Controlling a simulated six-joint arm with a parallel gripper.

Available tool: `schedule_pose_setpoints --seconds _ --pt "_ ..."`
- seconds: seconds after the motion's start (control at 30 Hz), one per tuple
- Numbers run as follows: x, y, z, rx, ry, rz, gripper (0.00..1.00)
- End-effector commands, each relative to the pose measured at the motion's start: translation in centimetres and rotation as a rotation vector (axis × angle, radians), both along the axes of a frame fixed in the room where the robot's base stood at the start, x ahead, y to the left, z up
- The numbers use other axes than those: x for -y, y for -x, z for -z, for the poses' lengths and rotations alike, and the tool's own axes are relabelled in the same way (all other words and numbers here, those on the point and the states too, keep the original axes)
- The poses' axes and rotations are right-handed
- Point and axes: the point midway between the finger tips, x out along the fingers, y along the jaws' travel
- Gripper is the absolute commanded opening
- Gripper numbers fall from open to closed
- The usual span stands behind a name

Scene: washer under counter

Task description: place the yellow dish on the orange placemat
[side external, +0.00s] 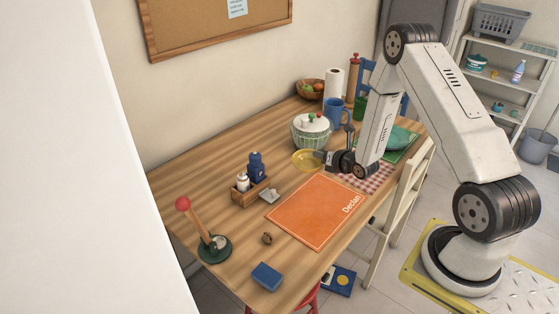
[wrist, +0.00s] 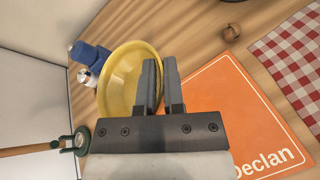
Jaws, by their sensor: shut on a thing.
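The yellow dish (side external: 306,160) is round and shallow and sits at the tip of my gripper (side external: 326,158). In the wrist view, the dish (wrist: 118,85) lies left of the fingers, and my gripper (wrist: 160,82) is shut on its right rim, one finger inside and one outside. The dish appears to be above the table, behind the placemat in the side view; its exact height is hard to tell. The orange placemat (side external: 312,212), marked "Declan", lies flat and bare on the table. It also shows right of the fingers in the wrist view (wrist: 225,112).
A white-lidded pot (side external: 311,132) stands just behind the dish. A wooden caddy (side external: 246,193) with bottles stands left of the placemat. A small brown object (side external: 267,238) and a blue block (side external: 267,276) lie near the front. A red checked cloth (side external: 372,178) lies to the right.

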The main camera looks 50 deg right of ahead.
Motion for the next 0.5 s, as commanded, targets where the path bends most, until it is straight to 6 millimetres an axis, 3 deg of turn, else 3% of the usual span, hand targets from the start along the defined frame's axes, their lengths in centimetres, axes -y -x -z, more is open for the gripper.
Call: schedule_pose_setpoints --seconds 0.5 --pt "0.0 0.48 0.11 -0.002 -0.001 0.002 0.0"
